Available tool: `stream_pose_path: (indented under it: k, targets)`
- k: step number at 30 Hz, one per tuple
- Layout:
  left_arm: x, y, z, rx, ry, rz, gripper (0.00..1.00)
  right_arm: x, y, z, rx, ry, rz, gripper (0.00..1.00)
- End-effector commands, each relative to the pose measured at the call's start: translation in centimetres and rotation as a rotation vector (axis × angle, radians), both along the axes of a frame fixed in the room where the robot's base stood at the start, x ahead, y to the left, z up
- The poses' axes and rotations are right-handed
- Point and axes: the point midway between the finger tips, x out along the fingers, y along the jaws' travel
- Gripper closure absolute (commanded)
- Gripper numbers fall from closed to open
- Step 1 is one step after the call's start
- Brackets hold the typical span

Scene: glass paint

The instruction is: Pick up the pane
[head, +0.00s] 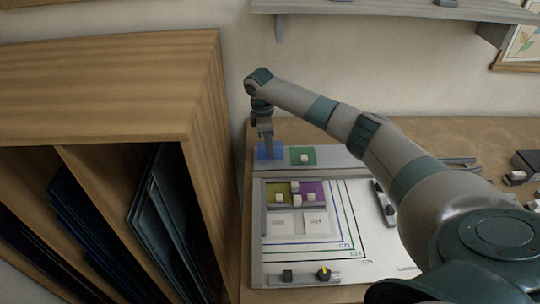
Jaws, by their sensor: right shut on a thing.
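A small blue pane (277,153) lies on the grey strip (335,161) at the back of the work board. My right gripper (267,141) points down over the blue pane and is shut on it; the fingers hide the grip point. I cannot tell whether the pane is still touching the strip. A green pane (309,161) with a white block on it lies just to the right. A yellow pane (276,189) and a purple pane (315,188) sit side by side on the board nearer to me. My left gripper is not in view.
A wooden rack (110,80) with dark sheets stands close on the left. A shelf (400,10) hangs above. Small parts (516,177) lie on the table at right.

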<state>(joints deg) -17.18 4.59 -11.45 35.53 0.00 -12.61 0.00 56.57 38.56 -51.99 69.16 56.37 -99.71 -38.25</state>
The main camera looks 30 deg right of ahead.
Motion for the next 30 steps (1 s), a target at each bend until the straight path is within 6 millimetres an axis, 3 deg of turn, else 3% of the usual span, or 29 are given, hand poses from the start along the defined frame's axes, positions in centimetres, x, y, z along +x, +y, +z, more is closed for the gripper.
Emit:
stream_pose_path:
  k: [1, 19, 30]
  targets:
    - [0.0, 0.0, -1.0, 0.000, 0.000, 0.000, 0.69, 0.1, 0.0, 0.5, 0.001, -0.005, 0.001, 1.00]
    - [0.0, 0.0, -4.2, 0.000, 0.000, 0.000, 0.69, -8.7, -4.3, 6.3, -0.003, -0.002, -0.001, 1.00]
    - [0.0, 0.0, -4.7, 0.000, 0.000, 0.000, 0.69, -10.6, -5.0, 7.7, 0.000, 0.000, 0.000, 1.00]
